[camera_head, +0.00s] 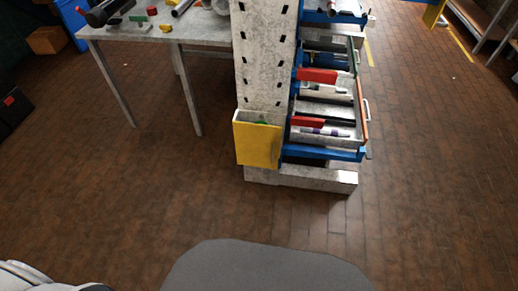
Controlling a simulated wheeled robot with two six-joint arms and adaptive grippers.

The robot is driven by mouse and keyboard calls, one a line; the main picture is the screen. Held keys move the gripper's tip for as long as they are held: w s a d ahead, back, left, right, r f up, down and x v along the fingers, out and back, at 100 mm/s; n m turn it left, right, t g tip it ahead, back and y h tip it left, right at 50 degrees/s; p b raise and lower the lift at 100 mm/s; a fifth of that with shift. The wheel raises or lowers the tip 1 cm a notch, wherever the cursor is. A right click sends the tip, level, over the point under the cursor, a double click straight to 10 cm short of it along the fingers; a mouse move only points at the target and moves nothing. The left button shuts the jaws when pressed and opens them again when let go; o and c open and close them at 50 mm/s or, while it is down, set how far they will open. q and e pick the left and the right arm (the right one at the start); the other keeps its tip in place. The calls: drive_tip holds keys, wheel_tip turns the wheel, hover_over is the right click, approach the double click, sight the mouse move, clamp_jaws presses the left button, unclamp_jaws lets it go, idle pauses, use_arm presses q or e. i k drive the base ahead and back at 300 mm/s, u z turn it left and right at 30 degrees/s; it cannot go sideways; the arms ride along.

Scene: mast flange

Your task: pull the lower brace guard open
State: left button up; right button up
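The yellow guard (256,145) is low on the front of the speckled grey mast (263,60), just above its foot. Its top edge stands out from the mast, leaving a narrow gap, and a small green thing (262,122) shows there. The guard's lower edge is close to the mast foot, but I cannot tell how it is fixed. Neither of my grippers is in view. Only a white part, probably of my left arm, shows at the bottom left corner, far from the guard.
A blue rack with open drawers (325,110) holding tools adjoins the mast's right side. A grey table (190,35) with parts on it stands behind left, its legs reaching the floor. The brown tiled floor (180,190) in front of the mast is clear.

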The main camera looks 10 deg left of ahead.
sight(257, 145)
drive_tip(key=k, duration=0.5)
drive_tip(key=u, duration=0.55)
drive_tip(key=i, duration=0.8)
drive_tip(key=z, duration=1.8)
